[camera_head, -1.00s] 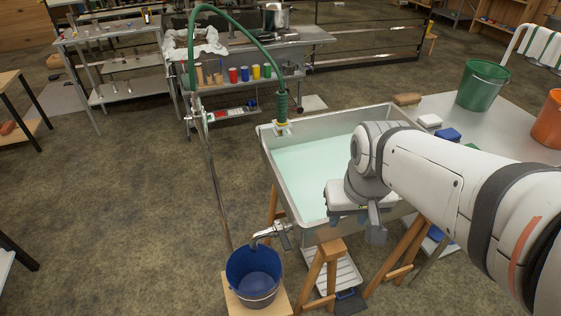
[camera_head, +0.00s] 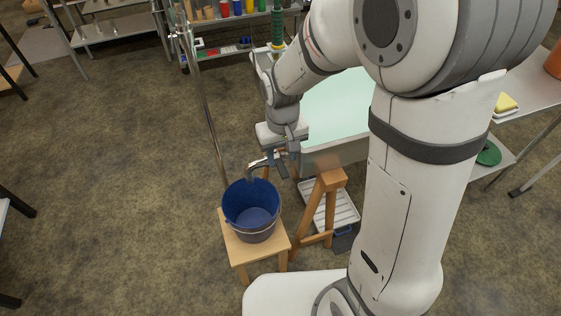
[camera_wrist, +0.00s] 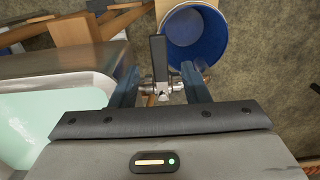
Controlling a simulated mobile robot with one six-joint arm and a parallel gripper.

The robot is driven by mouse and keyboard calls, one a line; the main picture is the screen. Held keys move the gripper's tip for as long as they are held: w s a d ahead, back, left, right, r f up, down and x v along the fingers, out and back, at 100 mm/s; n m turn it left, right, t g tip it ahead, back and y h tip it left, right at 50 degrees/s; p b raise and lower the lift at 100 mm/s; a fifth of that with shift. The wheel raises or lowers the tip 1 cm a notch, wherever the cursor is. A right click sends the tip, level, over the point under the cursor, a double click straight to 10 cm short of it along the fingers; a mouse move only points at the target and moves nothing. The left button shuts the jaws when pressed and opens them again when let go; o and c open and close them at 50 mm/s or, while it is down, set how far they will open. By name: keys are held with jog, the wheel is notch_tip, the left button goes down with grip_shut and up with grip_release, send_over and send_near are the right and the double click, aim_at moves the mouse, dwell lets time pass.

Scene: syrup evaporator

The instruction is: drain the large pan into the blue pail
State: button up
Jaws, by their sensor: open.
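The large pan (camera_head: 330,158) holds pale green liquid; my arm hides part of it. Its metal drain tap (camera_head: 257,167) sticks out from the front end, with the spout over the blue pail (camera_head: 252,212). The pail looks empty inside, and no stream shows. In the wrist view the tap (camera_wrist: 160,88) has a dark lever (camera_wrist: 158,58), and the pail (camera_wrist: 192,35) is just beyond. My gripper (camera_wrist: 160,74) is open, one finger on each side of the lever with gaps visible. In the head view my gripper (camera_head: 283,158) is at the tap.
The pail stands on a small wooden stool (camera_head: 277,245). A wooden trestle (camera_head: 325,200) supports the pan beside it. A white slatted rack (camera_head: 340,208) is low behind the trestle. A metal post (camera_head: 208,115) rises left of the tap.

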aim_at(282, 169)
jog(key=shift+f, duration=1.85)
grip_shut()
